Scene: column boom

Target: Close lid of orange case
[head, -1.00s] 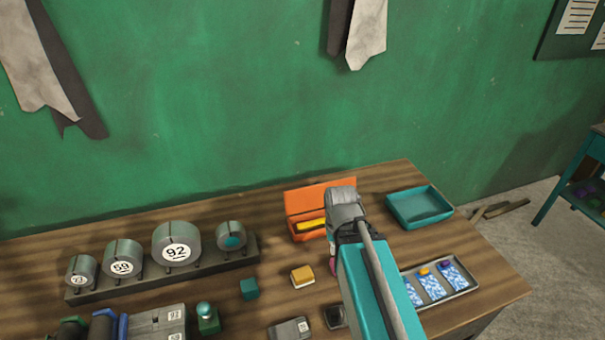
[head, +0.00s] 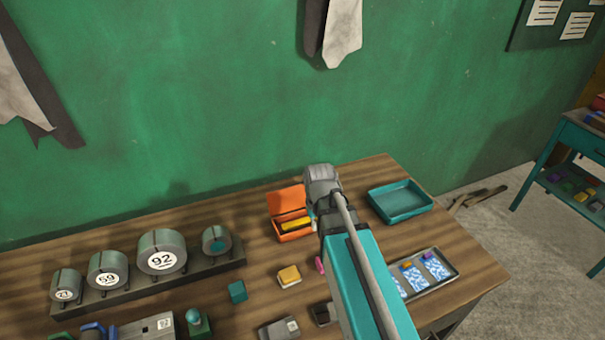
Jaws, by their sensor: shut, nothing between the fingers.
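The orange case (head: 294,236) stands on the workbench near the green wall. Its lid (head: 287,199) is open and stands up at the back. A yellow thing (head: 297,224) lies inside. My arm crosses in front of the case's right side and hides part of it. My gripper (head: 314,224) is mostly hidden behind my arm, at the right end of the case. It is shut and empty. I cannot tell whether it touches the case or lid.
A teal tray (head: 400,203) stands to the right, and a metal tray (head: 452,277) with patterned cards in front of it. A yellow-topped block (head: 289,276) and a teal cube (head: 237,291) lie in front of the case. A rack of numbered rolls (head: 163,252) stands left.

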